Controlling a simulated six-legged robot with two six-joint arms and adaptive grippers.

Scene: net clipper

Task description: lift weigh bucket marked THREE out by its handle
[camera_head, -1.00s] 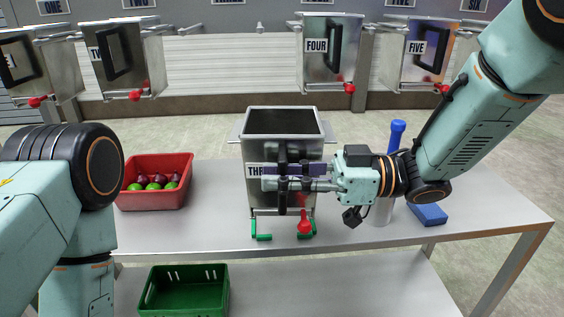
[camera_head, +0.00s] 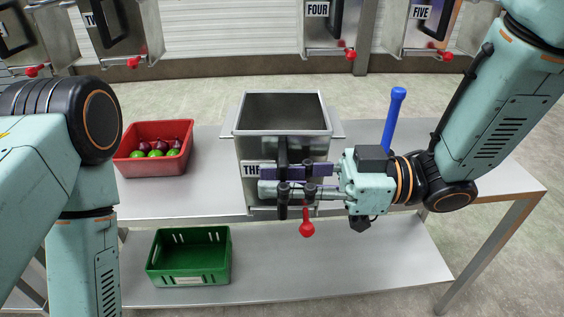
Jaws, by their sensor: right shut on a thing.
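The steel weigh bucket marked THREE (camera_head: 250,125) is upright in the middle of the view, its open top facing up and its inside looking empty. Its label (camera_head: 250,169) is partly covered by my right gripper. My right gripper (camera_head: 285,181) comes in from the right and is shut on the bucket's dark upright handle (camera_head: 283,150). A red knob (camera_head: 307,229) hangs below the bucket's front. The bucket's underside and any gap to the table are hard to judge. Only the links of my left arm show at the left; its gripper is out of view.
A red crate (camera_head: 128,166) with purple and green produce stands on the steel table (camera_head: 170,205), left of the bucket. A green crate (camera_head: 190,270) sits on the lower shelf. A blue-topped upright object (camera_head: 394,115) stands behind my right wrist. Other buckets hang behind.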

